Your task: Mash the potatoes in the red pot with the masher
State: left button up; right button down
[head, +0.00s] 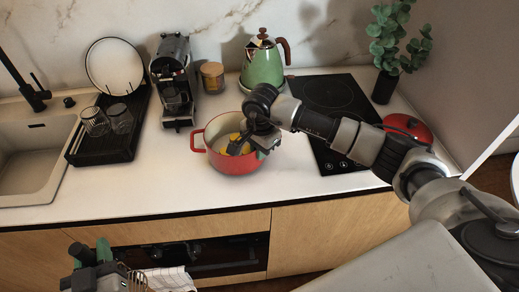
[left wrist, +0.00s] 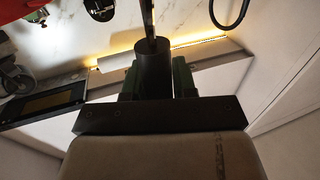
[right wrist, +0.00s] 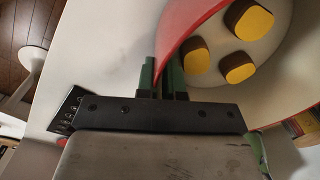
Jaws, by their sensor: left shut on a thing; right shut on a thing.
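The red pot (head: 233,162) stands on the white worktop, left of the black hob. Yellow potato pieces (head: 236,146) show inside it; the right wrist view shows chunks with brown skin (right wrist: 238,67). My right gripper (head: 262,143) is at the pot's right side, its fingers shut on the rim, which also shows in the right wrist view (right wrist: 182,42). My left gripper (head: 90,256) is low at the bottom left, in front of the cabinets. It is shut on a black handle (left wrist: 153,72) with a thin rod, seemingly the masher; its head is not clearly seen.
A green kettle (head: 263,66), a jar (head: 212,77) and a coffee machine (head: 174,82) stand behind the pot. A dark drying rack (head: 108,148) with glasses and the sink (head: 35,165) are left. A red lidded dish (head: 407,126) is right. The worktop left of the pot is clear.

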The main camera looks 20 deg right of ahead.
dwell(0.3)
jog(key=c, duration=1.2)
grip_release()
